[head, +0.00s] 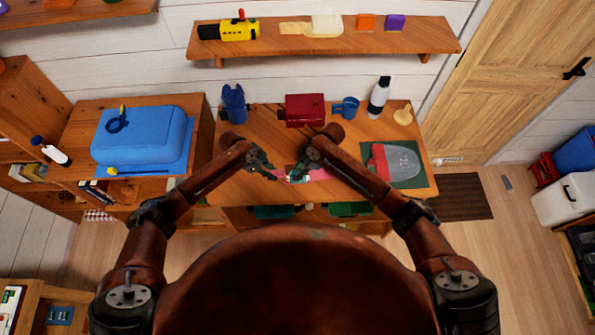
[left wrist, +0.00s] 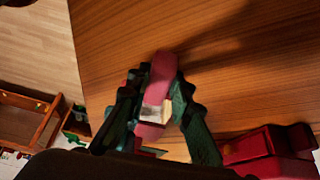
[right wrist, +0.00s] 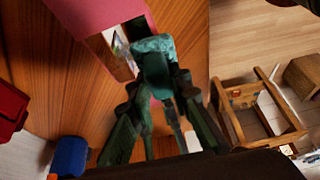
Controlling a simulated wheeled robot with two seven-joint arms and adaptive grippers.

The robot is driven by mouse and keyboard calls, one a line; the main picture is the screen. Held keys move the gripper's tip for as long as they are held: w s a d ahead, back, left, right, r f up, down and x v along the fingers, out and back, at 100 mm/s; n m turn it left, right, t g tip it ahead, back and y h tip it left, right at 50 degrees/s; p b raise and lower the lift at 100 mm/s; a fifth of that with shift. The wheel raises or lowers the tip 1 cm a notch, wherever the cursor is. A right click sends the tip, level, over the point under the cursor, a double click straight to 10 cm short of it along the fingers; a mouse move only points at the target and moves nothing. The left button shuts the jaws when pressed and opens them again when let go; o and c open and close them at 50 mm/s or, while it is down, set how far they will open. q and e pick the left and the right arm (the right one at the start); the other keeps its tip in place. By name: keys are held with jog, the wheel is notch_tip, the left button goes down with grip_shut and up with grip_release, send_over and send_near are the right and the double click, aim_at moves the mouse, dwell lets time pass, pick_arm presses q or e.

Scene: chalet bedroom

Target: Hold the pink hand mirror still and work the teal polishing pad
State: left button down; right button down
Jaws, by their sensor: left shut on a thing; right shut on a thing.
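The pink hand mirror (head: 318,174) is over the front middle of the wooden desk, largely hidden by my grippers in the head view. My left gripper (head: 268,172) is shut on a pink part of it (left wrist: 161,75), which stands between the fingers in the left wrist view. My right gripper (head: 299,174) is shut on the teal polishing pad (right wrist: 154,45). In the right wrist view the pad overlaps the edge of the mirror's pink frame (right wrist: 90,14), beside its reflecting face. Whether pad and mirror touch, I cannot tell.
A dark red box (head: 304,109), a blue mug (head: 346,107) and a black-and-white bottle (head: 379,96) stand at the back of the desk (head: 262,130). A red-and-grey item lies on a green mat (head: 408,182) at the right. A blue case (head: 143,135) is on the left cabinet.

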jog(key=shift+r, duration=3.1)
jog(key=shift+w+f, duration=0.1)
jog(key=shift+f, duration=0.05)
